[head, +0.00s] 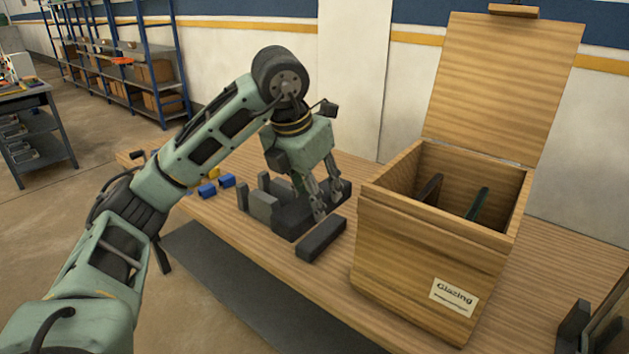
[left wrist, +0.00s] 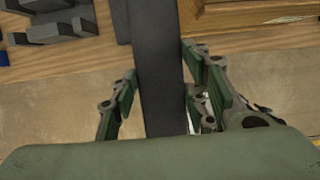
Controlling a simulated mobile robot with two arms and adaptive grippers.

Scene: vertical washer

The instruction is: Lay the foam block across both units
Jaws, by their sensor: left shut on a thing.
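My left gripper (head: 325,205) is shut on the dark grey foam block (head: 290,221), over the bench beside the crate. The left wrist view shows the block (left wrist: 160,65) between the green-padded fingers (left wrist: 157,92), its long side running up the picture. Two dark upright slabs, seemingly the units, stand apart inside the open wooden crate (head: 425,255) marked "Glazing": one on the left (head: 430,188) and one on the right (head: 478,203). Their lower parts are hidden by the crate's front wall. My right gripper is not in view.
Another dark block (head: 322,239) lies between the held block and crate. Smaller grey blocks (head: 262,204) and blue pieces (head: 208,189) are to the left. The crate's lid (head: 503,85) stands open at the back. Dark flat parts (head: 575,330) stand at lower right.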

